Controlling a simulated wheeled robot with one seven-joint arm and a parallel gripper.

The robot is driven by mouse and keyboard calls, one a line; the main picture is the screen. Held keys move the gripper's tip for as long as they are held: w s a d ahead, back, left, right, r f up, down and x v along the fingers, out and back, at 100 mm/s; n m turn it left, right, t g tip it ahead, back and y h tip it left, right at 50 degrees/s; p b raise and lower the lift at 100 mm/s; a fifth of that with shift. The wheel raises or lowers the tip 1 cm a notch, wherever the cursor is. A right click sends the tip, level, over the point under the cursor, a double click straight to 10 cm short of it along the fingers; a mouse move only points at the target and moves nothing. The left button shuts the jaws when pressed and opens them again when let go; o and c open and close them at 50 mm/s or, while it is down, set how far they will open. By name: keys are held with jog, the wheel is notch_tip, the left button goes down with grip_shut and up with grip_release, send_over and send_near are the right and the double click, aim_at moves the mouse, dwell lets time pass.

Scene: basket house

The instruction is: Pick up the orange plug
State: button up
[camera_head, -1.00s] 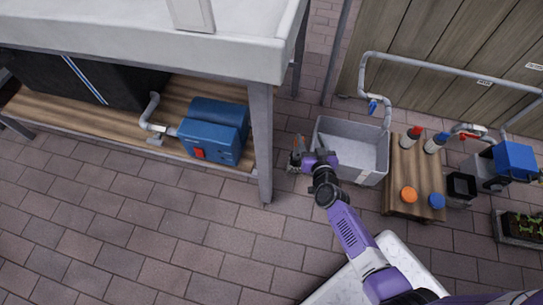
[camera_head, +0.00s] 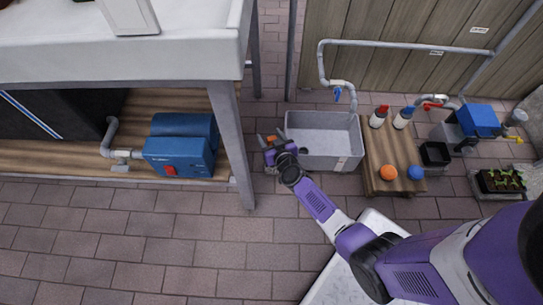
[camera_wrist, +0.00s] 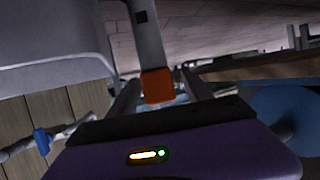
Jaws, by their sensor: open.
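A round orange object (camera_head: 388,173), the clearest match for the orange plug, sits on the front of a low wooden table (camera_head: 382,146) in the head view. A round blue object (camera_head: 416,173) is beside it to the right. My gripper (camera_head: 268,138) is open at the left end of the grey basin, well left of the wooden table. A small orange block (camera_wrist: 157,85) shows between my fingers in the wrist view.
The grey basin (camera_head: 325,158) lies between my gripper and the wooden table. Two bottles (camera_head: 378,117) stand at the table's back. A workbench leg (camera_head: 232,150) is close left of my gripper. A blue pump box (camera_head: 181,145) is on the bench's shelf. Brick floor in front is clear.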

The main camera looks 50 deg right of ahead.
jog(key=shift+w+d+f, duration=0.3)
jog(key=shift+w, duration=0.2)
grip_shut()
jog(key=shift+r, duration=0.15)
